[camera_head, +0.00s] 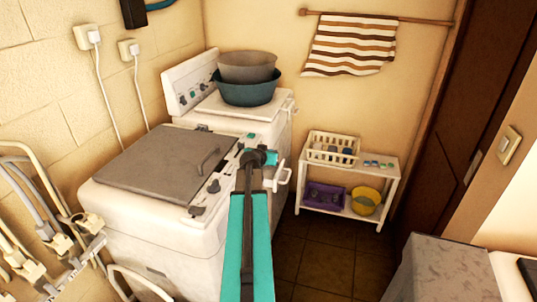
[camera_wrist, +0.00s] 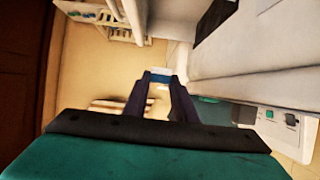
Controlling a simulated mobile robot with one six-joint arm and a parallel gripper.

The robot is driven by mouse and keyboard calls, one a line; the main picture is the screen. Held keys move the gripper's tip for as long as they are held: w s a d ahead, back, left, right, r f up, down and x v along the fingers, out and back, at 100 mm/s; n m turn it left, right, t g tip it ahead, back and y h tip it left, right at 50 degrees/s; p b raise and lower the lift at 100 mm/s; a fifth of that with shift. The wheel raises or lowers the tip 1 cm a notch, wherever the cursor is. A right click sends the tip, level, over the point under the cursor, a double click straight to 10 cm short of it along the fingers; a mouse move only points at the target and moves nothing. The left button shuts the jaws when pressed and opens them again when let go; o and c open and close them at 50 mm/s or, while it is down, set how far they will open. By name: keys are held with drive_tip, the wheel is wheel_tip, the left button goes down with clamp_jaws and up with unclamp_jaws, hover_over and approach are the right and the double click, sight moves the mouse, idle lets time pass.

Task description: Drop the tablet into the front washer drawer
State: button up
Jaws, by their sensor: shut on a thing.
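My gripper (camera_wrist: 160,88) is shut on a small blue-and-white tablet (camera_wrist: 159,75), held between the tips of its dark fingers in the wrist view. In the head view, my gripper (camera_head: 262,157) is beside the front washer's control panel, and the tablet cannot be made out clearly. The front washer (camera_head: 160,225) is white with a grey lid. A white part that looks like its pulled-out drawer (camera_head: 282,178) sticks out at its right side, just below my gripper. A pale projecting part also shows near the fingertips in the wrist view. The drawer's inside is hidden.
A second white machine (camera_head: 285,125) behind bears two stacked basins (camera_head: 247,90). A low white shelf (camera_head: 392,178) holds a basket (camera_head: 333,149), small blue-and-white items (camera_head: 378,164), a purple container (camera_head: 325,196) and a yellow bowl (camera_head: 366,201). The tiled floor between is clear.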

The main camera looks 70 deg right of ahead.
drive_tip(key=o, duration=1.1)
drive_tip(key=shift+a, duration=0.1)
drive_tip(key=b+v, duration=0.6)
drive_tip(key=v, duration=0.4)
drive_tip(key=shift+a, duration=0.25)
drive_tip(key=shift+r+b, duration=0.1)
drive_tip(key=shift+b, duration=0.2)
drive_tip(key=b, duration=0.7)
drive_tip(key=shift+a+r, duration=0.1)
drive_tip(key=shift+r, duration=0.15)
drive_tip(key=a+b, duration=0.1)
drive_tip(key=b, duration=0.6)
drive_tip(key=shift+s+a+r+b, duration=0.1)
drive_tip(key=shift+a+r+b, duration=0.1)
drive_tip(key=shift+b, duration=0.2)
drive_tip(key=shift+a+r+b, duration=0.25)
drive_tip(key=shift+a+b, duration=0.3)
drive_tip(key=shift+b, duration=1)
